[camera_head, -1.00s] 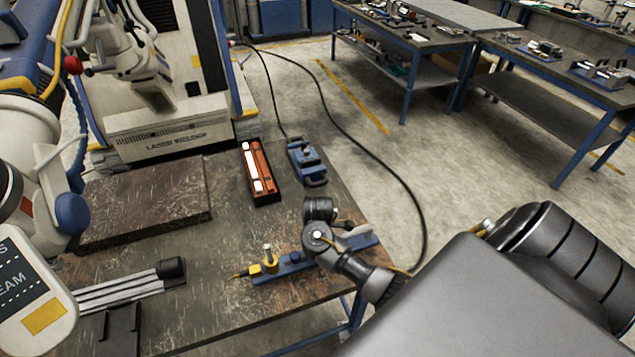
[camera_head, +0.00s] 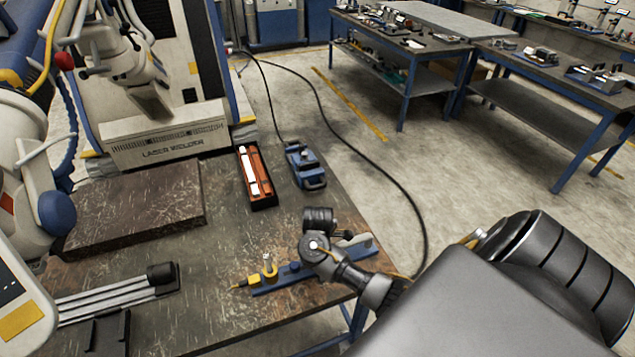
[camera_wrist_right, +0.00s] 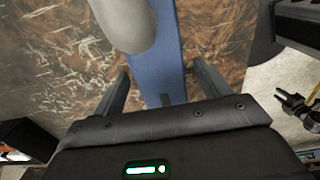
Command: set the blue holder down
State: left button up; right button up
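The blue holder (camera_head: 287,283) is a long blue bar with a yellow ring and a blue knob. It lies along the right front edge of the worn table in the head view. My right gripper is over its right part; my own wrist hides the fingertips there. In the right wrist view the blue bar (camera_wrist_right: 167,60) runs between the two fingers of my right gripper (camera_wrist_right: 162,88). The fingers stand apart, with a visible gap on each side of the bar. A pale rounded piece (camera_wrist_right: 125,22) covers part of the bar. My left gripper is not in view.
The worn table (camera_head: 215,250) also bears a black tray with red and white pieces (camera_head: 254,177), a blue device (camera_head: 305,163), a brown plate (camera_head: 135,210) and a grey railed fixture (camera_head: 115,297). A white machine arm (camera_head: 25,240) stands at left. Free tabletop lies left of the holder.

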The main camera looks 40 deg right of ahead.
jog(key=shift+r, duration=0.25)
notch_tip(320, 180, up, 4)
jog(key=shift+r+p, duration=0.15)
jog(key=shift+p, duration=0.3)
notch_tip(320, 180, up, 8)
jog(key=p, duration=0.6)
jog(key=shift+f, duration=0.25)
